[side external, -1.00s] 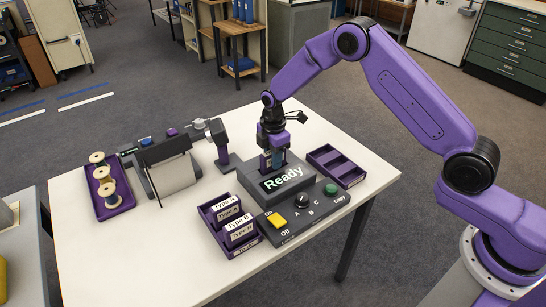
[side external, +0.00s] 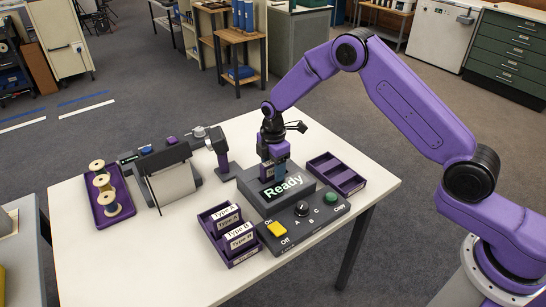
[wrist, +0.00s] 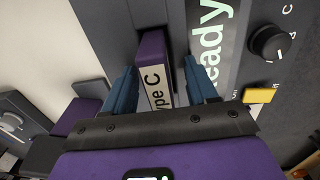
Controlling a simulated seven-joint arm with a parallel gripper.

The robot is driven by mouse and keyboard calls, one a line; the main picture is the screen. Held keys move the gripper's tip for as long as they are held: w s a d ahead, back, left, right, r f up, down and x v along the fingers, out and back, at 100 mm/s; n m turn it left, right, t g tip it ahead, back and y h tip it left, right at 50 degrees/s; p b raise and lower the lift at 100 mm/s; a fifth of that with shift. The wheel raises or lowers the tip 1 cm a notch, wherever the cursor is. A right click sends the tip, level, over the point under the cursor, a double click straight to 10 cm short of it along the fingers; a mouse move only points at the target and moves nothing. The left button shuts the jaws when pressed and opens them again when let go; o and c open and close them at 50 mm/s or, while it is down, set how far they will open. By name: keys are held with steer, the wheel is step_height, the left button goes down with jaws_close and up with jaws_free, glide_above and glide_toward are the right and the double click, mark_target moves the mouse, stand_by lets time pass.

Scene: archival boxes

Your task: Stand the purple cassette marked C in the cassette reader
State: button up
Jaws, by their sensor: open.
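The purple cassette marked C (wrist: 153,52) shows in the wrist view with its white "Type C" label facing my camera. It stands in the slot of the dark grey cassette reader (wrist: 110,28), between my two blue fingertips. My gripper (wrist: 160,88) is open, with a finger on either side of the cassette; a gap shows on the right, and I cannot tell whether the left finger touches. In the side external view my gripper (side external: 273,170) is low over the reader (side external: 252,190), whose screen reads "Ready"; the cassette is mostly hidden there.
A control panel with a yellow switch (side external: 275,229), black knob (side external: 302,209) and green button (side external: 330,190) fronts the reader. A rack of labelled cassettes (side external: 229,256) stands front left, an empty purple tray (side external: 336,174) right. A spool tray (side external: 112,208) and another machine (side external: 172,178) are left.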

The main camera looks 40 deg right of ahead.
step_height(320, 180, up, 17)
steer(key=shift+r, duration=0.15)
stand_by(0.4)
stand_by(0.3)
steer(key=s+a+r+m, duration=0.1)
steer(key=s+r, duration=0.1)
steer(key=s, duration=0.8)
steer(key=s+a+r+m, duration=0.1)
steer(key=s+r+m, duration=0.1)
steer(key=s, duration=0.8)
steer(key=s+d+m, duration=0.1)
steer(key=s+d, duration=0.4)
steer(key=s, duration=0.5)
steer(key=s+d+f+m, duration=0.1)
steer(key=s+d, duration=0.3)
steer(key=s, duration=0.6)
steer(key=shift+d+f, duration=0.3)
steer(key=shift+d, duration=0.05)
